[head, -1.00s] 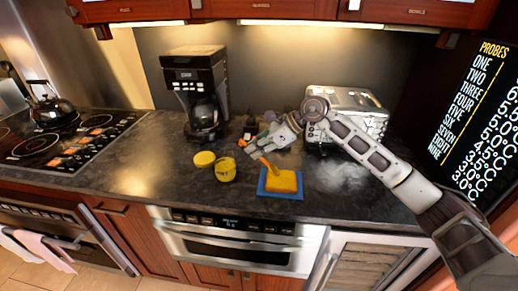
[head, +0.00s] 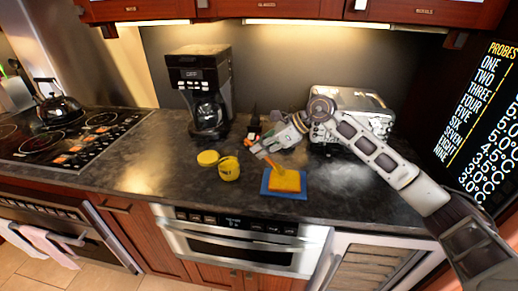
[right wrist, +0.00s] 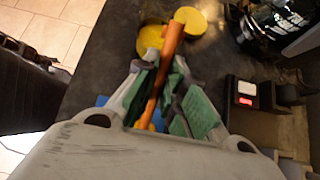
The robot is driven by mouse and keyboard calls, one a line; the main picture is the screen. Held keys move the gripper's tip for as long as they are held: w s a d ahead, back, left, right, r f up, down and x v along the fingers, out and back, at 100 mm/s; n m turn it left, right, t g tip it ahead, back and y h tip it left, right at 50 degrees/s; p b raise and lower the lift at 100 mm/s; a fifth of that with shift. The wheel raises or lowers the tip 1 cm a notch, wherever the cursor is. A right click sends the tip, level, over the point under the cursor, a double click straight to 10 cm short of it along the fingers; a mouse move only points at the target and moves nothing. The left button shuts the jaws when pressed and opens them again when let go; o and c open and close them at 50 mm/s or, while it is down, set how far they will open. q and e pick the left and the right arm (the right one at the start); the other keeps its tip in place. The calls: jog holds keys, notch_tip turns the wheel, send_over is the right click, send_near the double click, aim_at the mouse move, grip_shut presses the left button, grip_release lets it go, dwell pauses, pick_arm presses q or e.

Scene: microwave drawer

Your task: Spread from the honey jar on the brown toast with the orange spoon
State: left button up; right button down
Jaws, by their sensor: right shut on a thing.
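The honey jar (head: 229,169) is yellow and stands open on the counter, left of the toast; it also shows in the right wrist view (right wrist: 149,38). Its yellow lid (head: 208,158) lies beside it. The toast (head: 285,180) lies on a blue board (head: 269,193), and its top looks yellow-orange. My right gripper (head: 259,150) is shut on the orange spoon (right wrist: 169,52), above and behind the gap between jar and toast. The spoon (head: 272,162) slants down toward the toast's back left; whether its tip touches is unclear. My left gripper is not in view.
A black coffee maker (head: 203,90) stands behind the jar. A silver toaster (head: 350,101) is behind my right arm. A stove with a kettle (head: 60,110) is at the left. The counter between stove and jar is clear.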

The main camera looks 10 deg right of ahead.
jog(key=shift+s+d+r, duration=0.1)
jog(key=shift+s+d, duration=0.15)
jog(key=shift+d, duration=0.65)
jog(key=shift+d+b, duration=0.15)
jog(key=shift+b, duration=0.15)
jog(key=shift+s+d+b, duration=0.2)
jog(key=shift+d, duration=0.35)
jog(key=shift+s+d+b, duration=0.2)
jog(key=shift+d, duration=0.3)
jog(key=shift+a, duration=0.1)
jog(key=shift+w+a, duration=0.2)
jog(key=shift+a, duration=0.4)
jog(key=shift+w+a, duration=0.2)
jog(key=shift+a, duration=0.4)
jog(key=shift+a, duration=0.2)
